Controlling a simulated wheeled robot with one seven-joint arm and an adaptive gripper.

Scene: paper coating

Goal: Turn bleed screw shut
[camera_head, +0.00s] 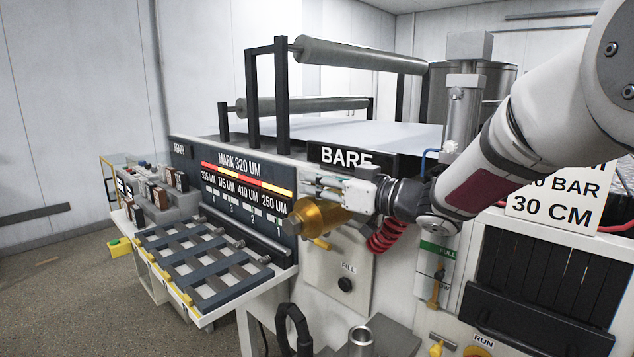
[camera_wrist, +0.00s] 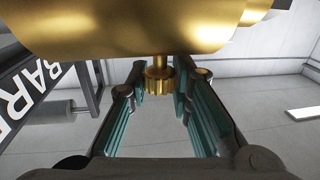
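A small ridged brass screw (camera_wrist: 158,81) on a thin stem sticks out from a large brass body (camera_wrist: 130,25) in the wrist view. I take it as the bleed screw. My gripper (camera_wrist: 164,88) is open, with one teal-padded finger on each side of the screw near the fingertips. A gap shows between each finger and the screw, so nothing is gripped. In the head view the brass body (camera_head: 318,217) sits on the machine front, and my gripper (camera_head: 318,187) is just above it. The screw cannot be made out there.
A red coiled hose (camera_head: 386,236) hangs close to my wrist. The size board (camera_head: 232,185) and a slotted rack (camera_head: 203,262) stand to the left.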

